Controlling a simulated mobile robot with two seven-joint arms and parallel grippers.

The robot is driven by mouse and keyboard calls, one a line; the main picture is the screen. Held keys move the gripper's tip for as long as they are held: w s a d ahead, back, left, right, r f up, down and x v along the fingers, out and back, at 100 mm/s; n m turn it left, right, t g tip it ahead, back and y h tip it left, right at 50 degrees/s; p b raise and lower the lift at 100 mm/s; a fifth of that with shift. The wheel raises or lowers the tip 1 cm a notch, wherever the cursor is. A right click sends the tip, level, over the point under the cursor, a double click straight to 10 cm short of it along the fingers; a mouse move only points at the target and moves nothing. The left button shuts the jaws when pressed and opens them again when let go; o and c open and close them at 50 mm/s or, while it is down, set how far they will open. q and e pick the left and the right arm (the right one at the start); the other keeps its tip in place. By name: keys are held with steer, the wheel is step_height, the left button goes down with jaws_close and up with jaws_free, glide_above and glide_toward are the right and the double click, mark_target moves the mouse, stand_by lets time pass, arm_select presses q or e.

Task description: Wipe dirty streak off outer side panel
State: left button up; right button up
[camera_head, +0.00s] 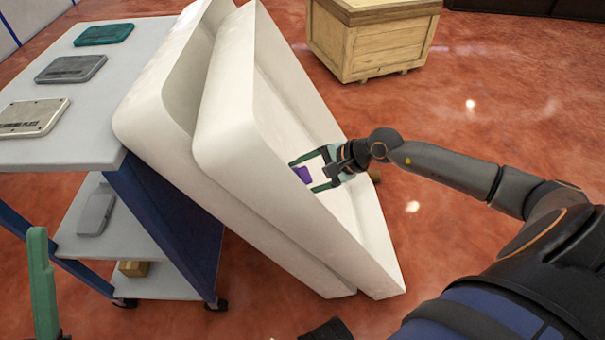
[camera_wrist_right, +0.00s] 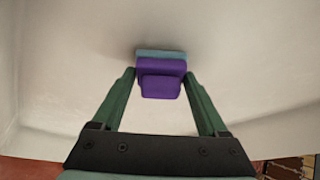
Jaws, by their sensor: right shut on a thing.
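Two white tray-shaped panels lean against a cart; the front panel (camera_head: 235,150) has its hollow face toward the right. My right gripper (camera_head: 303,175) reaches into that hollow, shut on a purple wiper (camera_head: 303,174). In the right wrist view the wiper (camera_wrist_right: 161,82) sits between the green fingertips, its teal pad (camera_wrist_right: 160,54) at or very near the panel surface (camera_wrist_right: 75,75). Faint grey shading shows near the pad; I cannot tell streak from shadow. One green finger of my left gripper (camera_head: 42,285) shows at the lower left edge, apart from the panels.
The cart (camera_head: 130,55) stands at left, with several flat devices on top and a grey device (camera_head: 95,213) and small box (camera_head: 133,268) below. A wooden crate (camera_head: 375,45) stands behind. The red floor (camera_head: 510,115) at right is clear.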

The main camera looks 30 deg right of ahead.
steer(key=shift+s+d+r, duration=0.35)
steer(key=shift+d+r, duration=0.1)
steer(key=shift+d, duration=0.3)
steer(key=shift+s+d+r, duration=0.3)
steer(key=shift+d+r, duration=0.2)
steer(key=shift+d, duration=0.2)
steer(key=shift+s+d+r, duration=0.35)
steer(key=shift+d+r, duration=0.1)
steer(key=shift+d, duration=0.3)
steer(key=shift+p, duration=0.3)
steer(key=shift+s+d+r+p, duration=0.3)
steer(key=shift+d+r+p, duration=0.1)
steer(key=shift+d, duration=0.2)
steer(key=shift+s+d+r+p, duration=0.3)
steer(key=shift+d+r+p, duration=0.05)
steer(key=shift+d, duration=0.25)
